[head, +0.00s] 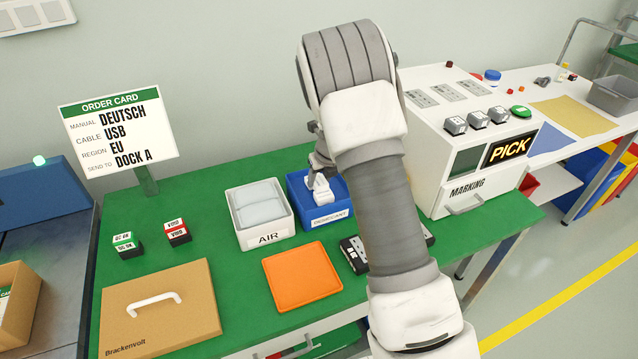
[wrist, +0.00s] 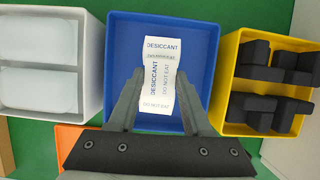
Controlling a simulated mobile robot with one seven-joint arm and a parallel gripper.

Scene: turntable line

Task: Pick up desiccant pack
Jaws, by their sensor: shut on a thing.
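My gripper (wrist: 158,76) is shut on a white desiccant pack (wrist: 155,88), printed DESICCANT and DO NOT EAT, which sits between the two fingers. Another white printed surface, apparently a second pack (wrist: 162,47), shows just beyond it. Both appear over the blue bin (wrist: 207,38) in the wrist view. In the head view my gripper (head: 318,165) is at the blue bin (head: 325,218), labelled DESICCANT, with white packs (head: 320,188) below the fingers. My arm hides the bin's right side. I cannot tell whether the held pack still touches others.
A white AIR bin (head: 262,238) of air pillows stands left of the blue bin. A yellow bin (wrist: 230,110) of black parts stands right of it. An orange tray (head: 302,276) and brown box lid (head: 160,310) lie in front. The marking machine (head: 470,195) stands right.

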